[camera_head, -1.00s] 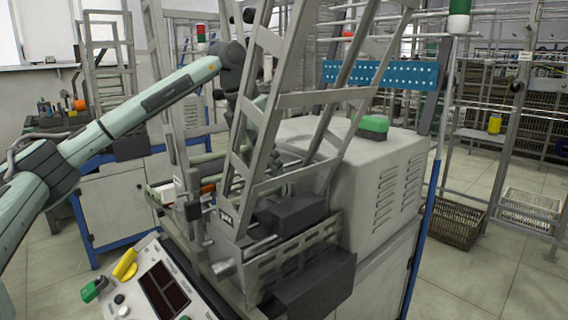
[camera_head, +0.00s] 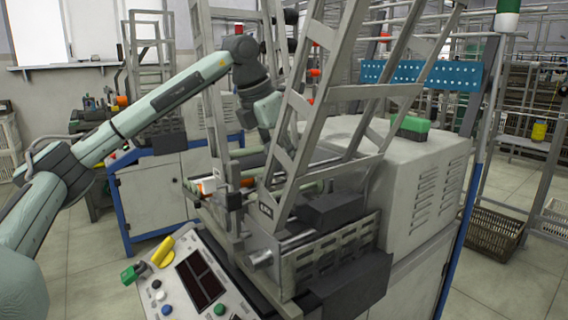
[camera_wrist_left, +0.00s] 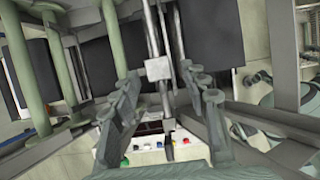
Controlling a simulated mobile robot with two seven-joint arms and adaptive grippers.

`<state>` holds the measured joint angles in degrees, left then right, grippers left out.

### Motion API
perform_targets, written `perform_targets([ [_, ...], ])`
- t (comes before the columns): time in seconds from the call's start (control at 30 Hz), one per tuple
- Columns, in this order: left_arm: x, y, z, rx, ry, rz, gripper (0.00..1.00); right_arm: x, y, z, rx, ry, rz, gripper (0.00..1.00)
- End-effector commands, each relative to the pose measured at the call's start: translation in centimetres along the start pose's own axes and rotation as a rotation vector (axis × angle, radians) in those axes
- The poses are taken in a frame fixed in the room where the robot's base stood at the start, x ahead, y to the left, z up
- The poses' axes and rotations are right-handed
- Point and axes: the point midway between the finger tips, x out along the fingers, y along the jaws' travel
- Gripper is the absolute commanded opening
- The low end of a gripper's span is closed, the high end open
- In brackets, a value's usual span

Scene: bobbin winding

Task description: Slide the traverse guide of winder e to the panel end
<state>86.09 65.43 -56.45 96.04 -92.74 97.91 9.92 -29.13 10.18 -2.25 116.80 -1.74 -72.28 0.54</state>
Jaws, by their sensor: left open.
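The winder (camera_head: 420,180) stands in the middle of the head view, with a sloped control panel (camera_head: 213,305) at its near end. My left arm comes in from the left, and its wrist is over the winder's far side. The gripper's fingers are hidden there behind the slanted ladder frame. In the left wrist view my left gripper (camera_wrist_left: 163,76) is open. A small grey block on metal rods, which looks like the traverse guide (camera_wrist_left: 158,67), lies between the fingertips, with a gap on each side. The panel's buttons (camera_wrist_left: 150,143) show below it. My right gripper is not in view.
The slanted ladder frame (camera_head: 300,110) rises close to my left wrist. Dark boxes (camera_head: 330,210) sit along the winder's near side. Another machine (camera_head: 150,195) stands behind to the left.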

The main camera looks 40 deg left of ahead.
Motion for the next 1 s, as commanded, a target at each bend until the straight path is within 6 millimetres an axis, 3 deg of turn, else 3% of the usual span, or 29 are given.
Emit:
perform_targets([
  [0.27, -1.7, 0.0, 0.1, 0.000, -0.005, 0.000, 0.45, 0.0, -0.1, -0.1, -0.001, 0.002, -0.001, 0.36],
  [0.7, -10.3, 0.0, 0.1, 0.000, -0.004, 0.000, 0.45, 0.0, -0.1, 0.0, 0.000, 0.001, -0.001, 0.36],
  [1.0, -12.0, 0.0, 0.0, 0.000, 0.000, 0.000, 0.45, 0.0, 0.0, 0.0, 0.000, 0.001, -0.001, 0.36],
])
